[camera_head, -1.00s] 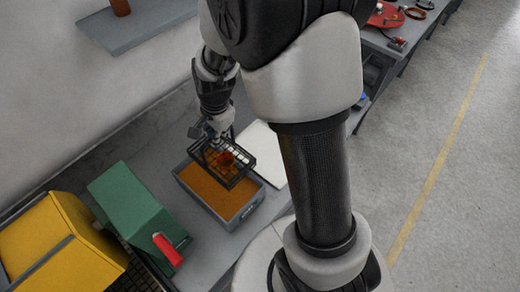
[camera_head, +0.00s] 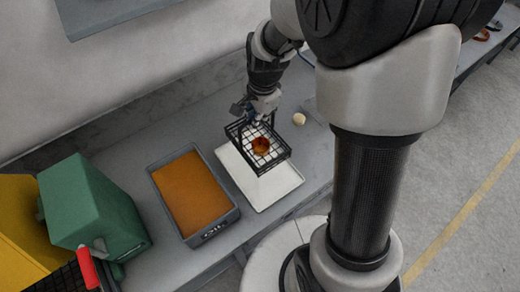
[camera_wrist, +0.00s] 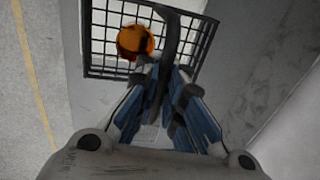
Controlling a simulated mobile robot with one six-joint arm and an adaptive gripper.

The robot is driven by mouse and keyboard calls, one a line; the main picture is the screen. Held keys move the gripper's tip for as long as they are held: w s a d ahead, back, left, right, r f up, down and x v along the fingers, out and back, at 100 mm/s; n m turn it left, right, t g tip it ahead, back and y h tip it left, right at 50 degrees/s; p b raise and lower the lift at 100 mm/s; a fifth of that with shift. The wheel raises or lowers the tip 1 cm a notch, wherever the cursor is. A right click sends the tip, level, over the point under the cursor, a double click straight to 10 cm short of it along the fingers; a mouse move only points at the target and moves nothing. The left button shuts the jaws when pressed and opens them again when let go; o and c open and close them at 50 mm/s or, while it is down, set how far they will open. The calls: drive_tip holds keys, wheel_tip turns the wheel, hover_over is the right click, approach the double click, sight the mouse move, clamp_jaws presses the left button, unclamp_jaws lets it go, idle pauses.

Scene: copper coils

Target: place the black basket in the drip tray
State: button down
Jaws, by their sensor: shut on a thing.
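The black wire basket (camera_head: 281,158) hangs from my gripper (camera_head: 262,119) above the white drip tray (camera_head: 284,196), over its upper part. I cannot tell how high it is above the tray. The basket also shows in the wrist view (camera_wrist: 196,47), where my gripper (camera_wrist: 178,72) is shut on its black handle. A copper-orange coil (camera_head: 261,145) lies inside the basket, and it shows in the wrist view (camera_wrist: 135,41) as a round shiny piece. The basket covers part of the tray.
A grey bin marked OIL (camera_head: 212,231), filled with orange-brown liquid, stands just left of the tray. A green machine (camera_head: 92,208) and a yellow box (camera_head: 22,235) stand further left. A small pale round object (camera_head: 299,119) lies on the bench behind the tray.

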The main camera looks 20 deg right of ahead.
sight(258, 144)
wheel_tip(258, 144, down, 14)
drive_tip(key=b, duration=0.3)
drive_tip(key=shift+w+d+f, duration=0.1)
drive_tip(key=c, duration=2.2)
unclamp_jaws()
drive_tip(key=shift+b, duration=0.3)
drive_tip(key=o, duration=0.5)
